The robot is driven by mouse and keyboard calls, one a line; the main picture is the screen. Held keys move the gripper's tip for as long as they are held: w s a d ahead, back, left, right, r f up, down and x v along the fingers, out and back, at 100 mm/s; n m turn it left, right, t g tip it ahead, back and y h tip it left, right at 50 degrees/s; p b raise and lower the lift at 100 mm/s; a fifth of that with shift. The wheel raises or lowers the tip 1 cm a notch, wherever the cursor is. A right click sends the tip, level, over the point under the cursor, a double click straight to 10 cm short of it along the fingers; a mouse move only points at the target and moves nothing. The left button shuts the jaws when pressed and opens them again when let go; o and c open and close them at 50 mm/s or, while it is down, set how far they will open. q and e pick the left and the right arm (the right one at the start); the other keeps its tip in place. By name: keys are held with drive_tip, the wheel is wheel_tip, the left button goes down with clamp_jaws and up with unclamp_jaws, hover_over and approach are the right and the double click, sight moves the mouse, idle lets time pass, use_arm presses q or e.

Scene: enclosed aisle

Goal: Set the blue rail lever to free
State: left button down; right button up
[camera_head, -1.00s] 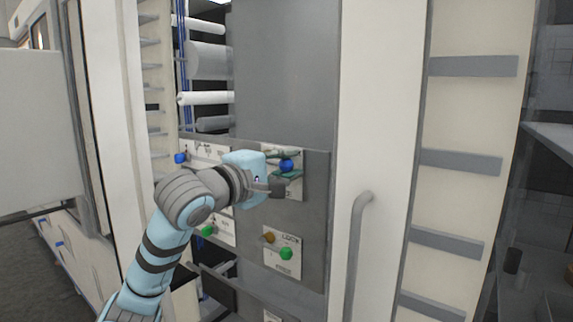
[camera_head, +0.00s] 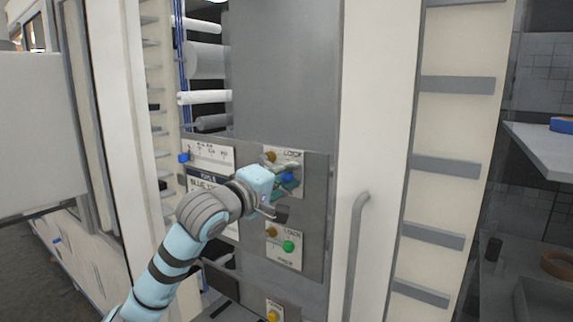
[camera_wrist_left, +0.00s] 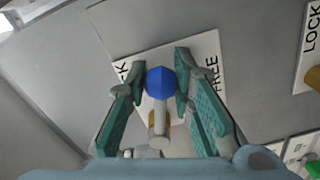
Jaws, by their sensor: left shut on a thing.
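The blue rail lever's round blue knob (camera_head: 288,177) stands on a white label plate (camera_head: 297,158) on the grey panel. Its brass pivot (camera_head: 270,157) is at the plate's upper left. My left gripper (camera_head: 282,180) is shut on the knob. In the left wrist view, the blue knob (camera_wrist_left: 161,82) sits between the two green-padded fingertips of my left gripper (camera_wrist_left: 162,75). There LOCK shows partly hidden behind the left finger and FREE (camera_wrist_left: 214,75) shows beside the right finger. The knob lies between the two words. My right gripper is out of view.
Below is a similar lever with a green knob (camera_head: 289,246) on its own LOCK plate. Another blue knob (camera_head: 184,158) is at the panel's left. A grey vertical handle (camera_head: 356,240) stands right of the panel. A shelf (camera_head: 545,150) is at the far right.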

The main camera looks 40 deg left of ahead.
use_arm(q)
drive_tip(key=a+f+m, duration=0.1)
drive_tip(key=m, duration=0.1)
drive_tip(key=a+f+m, duration=0.1)
drive_tip(key=m, duration=0.2)
drive_tip(key=a+f+m, duration=0.1)
drive_tip(key=m, duration=0.2)
drive_tip(key=shift+f, duration=0.4)
drive_tip(key=shift+s+a+f+m+p, duration=0.15)
drive_tip(key=shift+a+m+p, duration=0.35)
drive_tip(key=shift+m, duration=0.55)
drive_tip(key=shift+w+a+f+m+p, duration=0.1)
drive_tip(key=shift+a+f+m+p, duration=0.1)
drive_tip(key=shift+a+m, duration=0.7)
drive_tip(key=shift+s+a+f+m+p, duration=0.1)
drive_tip(key=shift+a+m+p, duration=0.3)
drive_tip(key=shift+m, duration=0.85)
drive_tip(key=c, duration=1.3)
unclamp_jaws()
drive_tip(key=shift+a, duration=0.1)
drive_tip(key=shift+c, duration=0.2)
